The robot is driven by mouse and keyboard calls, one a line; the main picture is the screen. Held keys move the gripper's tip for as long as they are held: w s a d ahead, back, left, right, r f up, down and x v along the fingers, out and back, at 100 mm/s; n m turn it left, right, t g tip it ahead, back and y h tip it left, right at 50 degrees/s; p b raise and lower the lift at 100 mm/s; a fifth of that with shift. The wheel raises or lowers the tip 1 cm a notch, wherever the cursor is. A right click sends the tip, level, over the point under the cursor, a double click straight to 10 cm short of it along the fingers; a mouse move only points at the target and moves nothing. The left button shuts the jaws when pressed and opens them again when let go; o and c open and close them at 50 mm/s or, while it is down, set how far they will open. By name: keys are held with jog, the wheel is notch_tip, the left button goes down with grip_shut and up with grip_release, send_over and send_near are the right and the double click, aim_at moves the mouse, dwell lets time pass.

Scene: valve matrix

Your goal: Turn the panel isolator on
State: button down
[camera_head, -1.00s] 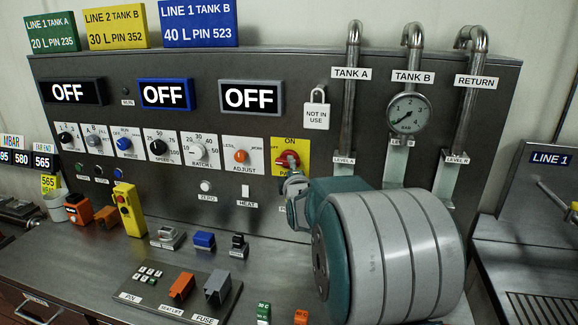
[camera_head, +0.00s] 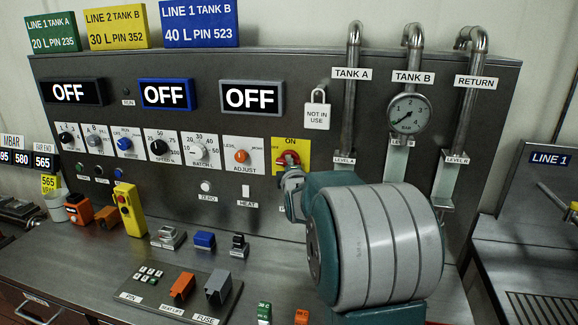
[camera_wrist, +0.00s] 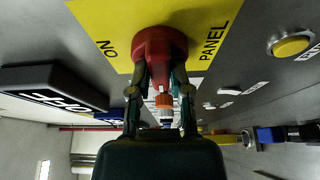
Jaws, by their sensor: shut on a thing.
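The panel isolator is a red rotary knob (camera_head: 289,157) on a yellow plate (camera_head: 304,145) marked ON at its top, in the middle of the grey panel. In the wrist view the red knob (camera_wrist: 160,48) sits on the yellow plate (camera_wrist: 112,22), with the words ON and PANEL seen upside down. My gripper (camera_head: 291,174) reaches the plate from below and in front. In the wrist view its two fingers (camera_wrist: 160,76) are closed on both sides of the knob. My arm hides the lower part of the plate, and the knob's exact angle is hard to read.
An orange ADJUST knob (camera_head: 241,156) is just left of the plate. A padlock tag (camera_head: 317,113) and the TANK A pipe (camera_head: 350,95) are to the upper right. Three displays read OFF, including the right one (camera_head: 251,97). Small boxes and switches stand on the bench below.

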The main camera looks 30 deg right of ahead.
jog(key=shift+f+m, duration=0.25)
jog(key=shift+m, duration=0.05)
jog(key=shift+w+a+f+m+g+h, duration=0.15)
jog(key=shift+m+h, duration=1.3)
jog(key=shift+m, duration=2.1)
jog(key=shift+f+m+g+h, duration=0.2)
jog(key=shift+m+h, duration=1.2)
jog(key=shift+m, duration=2.2)
jog(key=shift+w+a+f+m+g+h, duration=0.15)
jog(key=shift+m+h, duration=1.3)
jog(key=shift+m, duration=2.1)
jog(key=shift+s+m, duration=0.1)
jog(key=shift+m, duration=0.2)
jog(key=shift+r, duration=0.1)
jog(key=c, duration=0.6)
grip_release()
jog(key=shift+o, duration=0.2)
jog(key=shift+r+g+h, duration=0.15)
jog(key=shift+g+h, duration=0.15)
